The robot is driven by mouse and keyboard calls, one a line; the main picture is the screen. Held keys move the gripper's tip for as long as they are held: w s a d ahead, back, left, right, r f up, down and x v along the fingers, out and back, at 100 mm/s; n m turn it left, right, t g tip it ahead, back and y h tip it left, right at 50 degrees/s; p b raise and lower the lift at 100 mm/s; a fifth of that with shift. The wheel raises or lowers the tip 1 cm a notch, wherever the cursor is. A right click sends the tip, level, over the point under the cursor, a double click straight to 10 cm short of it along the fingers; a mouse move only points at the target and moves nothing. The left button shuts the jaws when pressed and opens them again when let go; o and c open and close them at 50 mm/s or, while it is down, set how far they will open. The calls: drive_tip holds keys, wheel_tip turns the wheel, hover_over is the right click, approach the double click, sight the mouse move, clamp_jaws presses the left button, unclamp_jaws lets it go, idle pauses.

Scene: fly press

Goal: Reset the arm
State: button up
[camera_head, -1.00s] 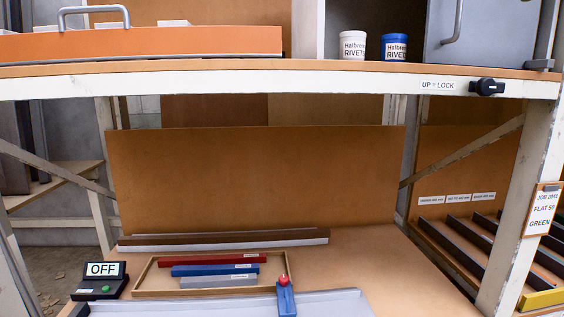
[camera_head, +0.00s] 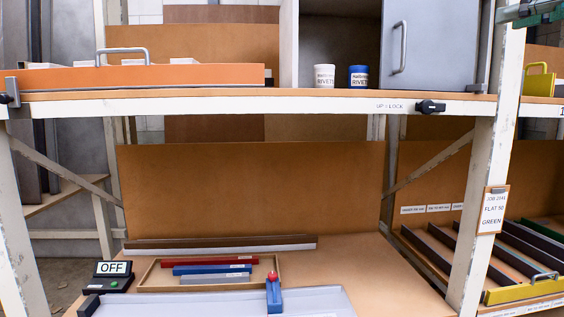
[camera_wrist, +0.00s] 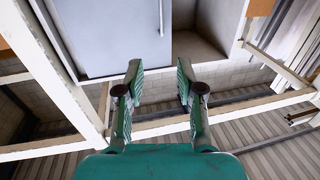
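My gripper (camera_wrist: 158,85) shows in the wrist view. Its two green fingers stand apart with nothing between them, so it is open and empty. It points toward the shelf frame, with a grey cabinet door (camera_wrist: 105,35) at the upper left. In the head view, a green part at the top right edge looks like part of my arm; the gripper's fingertips cannot be made out there.
The upper shelf holds an orange tray (camera_head: 180,77), a white tub (camera_head: 324,76), a blue tub (camera_head: 358,76) and a grey cabinet (camera_head: 430,45). Below are an OFF box (camera_head: 113,268) and a wooden tray (camera_head: 150,279) with coloured bars. A white post (camera_head: 490,150) stands at right.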

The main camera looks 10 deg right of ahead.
drive_tip(key=w+f+m, duration=0.1)
drive_tip(key=w+f, duration=0.3)
drive_tip(key=f, duration=0.6)
drive_tip(key=w+d+f+m+h, duration=0.15)
drive_tip(key=w+f, duration=0.35)
drive_tip(key=f, duration=0.5)
drive_tip(key=w+f+m, duration=0.2)
drive_tip(key=w+f, duration=0.2)
drive_tip(key=f, duration=0.6)
drive_tip(key=s+a+f+m+h, duration=0.15)
drive_tip(key=a+f, duration=0.25)
drive_tip(key=f, duration=1.1)
drive_tip(key=s+a+f+m+h, duration=0.15)
drive_tip(key=a+f, duration=0.25)
drive_tip(key=f, duration=1.2)
drive_tip(key=s+a+f+g, duration=0.1)
drive_tip(key=s+a+f, duration=0.5)
drive_tip(key=s+f, duration=0.45)
drive_tip(key=s+a+f, duration=0.5)
drive_tip(key=s+f, duration=0.4)
drive_tip(key=s, duration=0.3)
drive_tip(key=s+a+r+n+g, duration=0.1)
drive_tip(key=s+a+n, duration=0.1)
drive_tip(key=s, duration=1.2)
drive_tip(key=s+a+r+n+y, duration=0.1)
drive_tip(key=s+a+n, duration=0.2)
drive_tip(key=s, duration=1.2)
drive_tip(key=shift+s+a+g, duration=0.2)
drive_tip(key=shift+a+g, duration=0.2)
drive_tip(key=shift+a, duration=0.75)
